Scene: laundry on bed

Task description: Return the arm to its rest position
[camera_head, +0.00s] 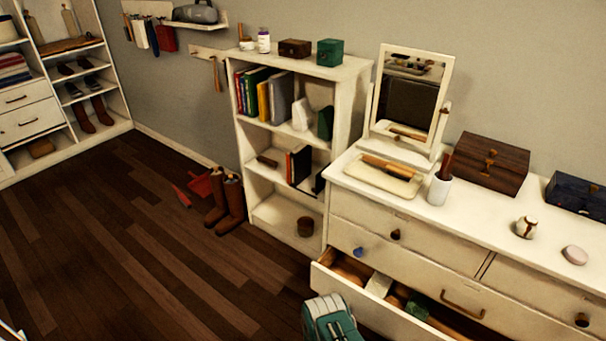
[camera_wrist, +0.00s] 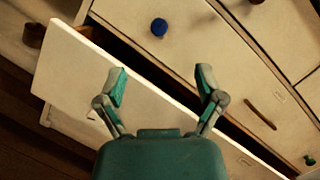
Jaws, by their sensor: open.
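My gripper (camera_wrist: 162,84) is open in the wrist view, its two green-and-grey fingers spread apart with nothing between them. It is in front of the cream dresser (camera_head: 440,262), over the front panel of a pulled-out lower drawer (camera_wrist: 72,68). I cannot tell whether the fingers touch the panel. In the head view, a teal and white part of my arm (camera_head: 331,318) shows at the bottom edge, beside the left end of the open drawer (camera_head: 345,290); the fingers are not visible there.
The drawer juts into the room. A blue knob (camera_wrist: 159,27) is above it. A mirror (camera_head: 410,92), wooden box (camera_head: 491,163) and white cup (camera_head: 439,188) stand on the dresser. A bookshelf (camera_head: 243,135) and brown boots (camera_head: 226,203) stand to the left. Wooden floor (camera_head: 110,250) at left is clear.

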